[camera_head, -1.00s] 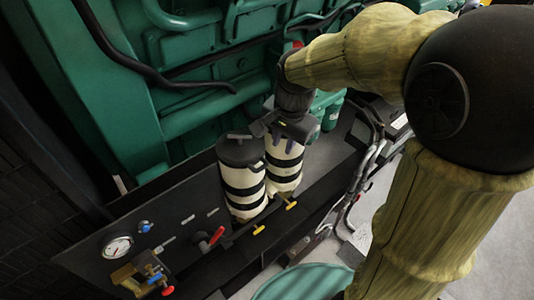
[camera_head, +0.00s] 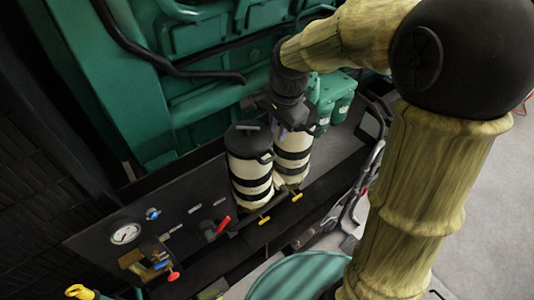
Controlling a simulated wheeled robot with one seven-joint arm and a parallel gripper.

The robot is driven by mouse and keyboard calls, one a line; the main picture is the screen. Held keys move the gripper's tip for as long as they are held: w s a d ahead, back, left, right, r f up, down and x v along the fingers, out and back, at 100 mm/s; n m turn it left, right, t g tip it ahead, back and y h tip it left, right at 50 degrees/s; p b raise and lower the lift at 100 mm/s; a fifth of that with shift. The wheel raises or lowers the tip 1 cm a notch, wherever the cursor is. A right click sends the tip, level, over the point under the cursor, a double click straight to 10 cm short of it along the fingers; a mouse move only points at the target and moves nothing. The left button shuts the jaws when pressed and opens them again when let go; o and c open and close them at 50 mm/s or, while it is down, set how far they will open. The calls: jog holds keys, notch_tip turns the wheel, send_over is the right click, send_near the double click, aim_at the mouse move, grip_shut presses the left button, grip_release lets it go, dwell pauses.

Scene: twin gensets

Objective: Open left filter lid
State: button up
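Two white filters with black bands stand side by side on the black ledge. The left filter (camera_head: 249,172) has a black lid (camera_head: 248,139) with a bar-like handle on top, and the lid sits on it. The right filter (camera_head: 292,158) is partly hidden at its top by my gripper (camera_head: 282,126). My gripper points down over the right filter's top, just right of and behind the left lid. It appears apart from the left lid; whether it touches the right filter is unclear. Its fingers are dark and small, so their opening cannot be made out.
The green engine (camera_head: 190,110) with a black hose rises behind the filters. A pressure gauge (camera_head: 125,233), a red-handled valve (camera_head: 220,226) and yellow-handled valves (camera_head: 264,220) sit at the front panel. Green canisters (camera_head: 342,106) stand right of the filters. My arm fills the right side.

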aim_at(270, 159)
jog(key=f, duration=0.4)
jog(key=w+a+f+p, duration=0.1)
jog(key=f, duration=0.7)
jog(key=shift+w+a+f+p, duration=0.2)
jog(key=shift+a+f+p, duration=0.15)
jog(key=shift+f, duration=0.05)
